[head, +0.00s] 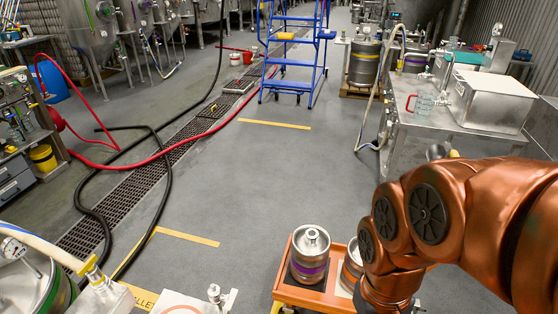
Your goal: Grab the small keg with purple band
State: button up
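The small keg with purple band (309,254) stands upright on an orange cart (278,285) at the bottom middle of the head view. It is steel with a domed top, and the purple band runs around its middle. My copper-coloured arm (427,210) reaches in from the right, to the right of this keg and apart from it. My gripper is not in view; the arm runs down out of the bottom edge.
A second small keg (351,266) stands right beside it on the cart, partly hidden by my arm. Hoses (165,190) and a floor grate (130,185) lie at left. A blue ladder (297,50) stands at the back. A steel workbench (440,120) is at right. The middle floor is clear.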

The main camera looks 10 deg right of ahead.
aim_at(312, 244)
jog(key=u, duration=0.45)
jog(key=k, duration=1.05)
jog(key=z, duration=0.2)
jog(key=i, duration=1.5)
jog(key=u, duration=0.8)
